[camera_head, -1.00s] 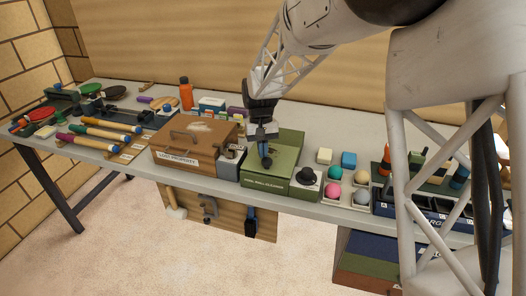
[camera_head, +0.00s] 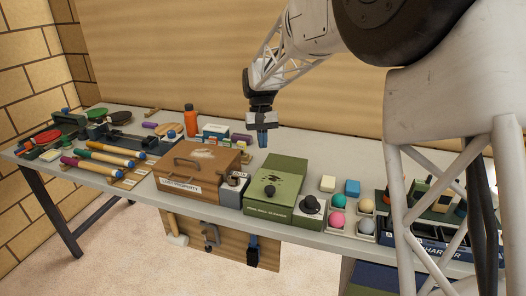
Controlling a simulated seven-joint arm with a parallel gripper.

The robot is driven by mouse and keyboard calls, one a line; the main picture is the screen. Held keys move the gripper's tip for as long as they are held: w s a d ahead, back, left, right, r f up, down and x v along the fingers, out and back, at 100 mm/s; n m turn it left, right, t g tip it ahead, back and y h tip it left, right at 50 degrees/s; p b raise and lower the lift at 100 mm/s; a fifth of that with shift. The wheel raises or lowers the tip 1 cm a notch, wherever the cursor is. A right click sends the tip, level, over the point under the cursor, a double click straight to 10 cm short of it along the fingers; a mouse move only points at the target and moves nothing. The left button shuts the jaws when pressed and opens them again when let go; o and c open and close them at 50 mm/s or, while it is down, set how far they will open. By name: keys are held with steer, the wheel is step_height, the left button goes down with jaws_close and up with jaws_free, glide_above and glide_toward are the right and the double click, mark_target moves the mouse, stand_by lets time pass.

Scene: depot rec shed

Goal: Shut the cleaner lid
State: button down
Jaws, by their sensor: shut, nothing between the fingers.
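The cleaner (camera_head: 268,208) is a green box on the table, right of the brown lost property box. Its green lid (camera_head: 278,176) lies flat on top, with a dark round knob near the front and a dark printed mark behind it. The lid looks down on the box; any small gap is too fine to tell. My gripper (camera_head: 263,141) is shut and empty, pointing down above and behind the lid, apart from it.
The brown lost property box (camera_head: 183,182) and a small grey box (camera_head: 233,190) stand close on the left. An orange bottle (camera_head: 191,119) stands behind.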

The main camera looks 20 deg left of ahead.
steer(key=shift+w+r, duration=0.1)
steer(key=shift+r, duration=0.15)
steer(key=shift+w, duration=0.95)
steer(key=shift+f, duration=0.1)
steer(key=shift+f, duration=0.1)
glide_above(266, 181)
step_height(266, 181, down, 10)
steer(key=shift+r, duration=0.2)
steer(key=shift+s+d, duration=0.25)
steer(key=shift+s, duration=0.25)
steer(key=shift+s+d, duration=0.25)
steer(key=shift+s, duration=0.25)
steer(key=shift+s+d+f, duration=0.15)
steer(key=shift+s+d, duration=0.25)
steer(key=shift+s, duration=0.35)
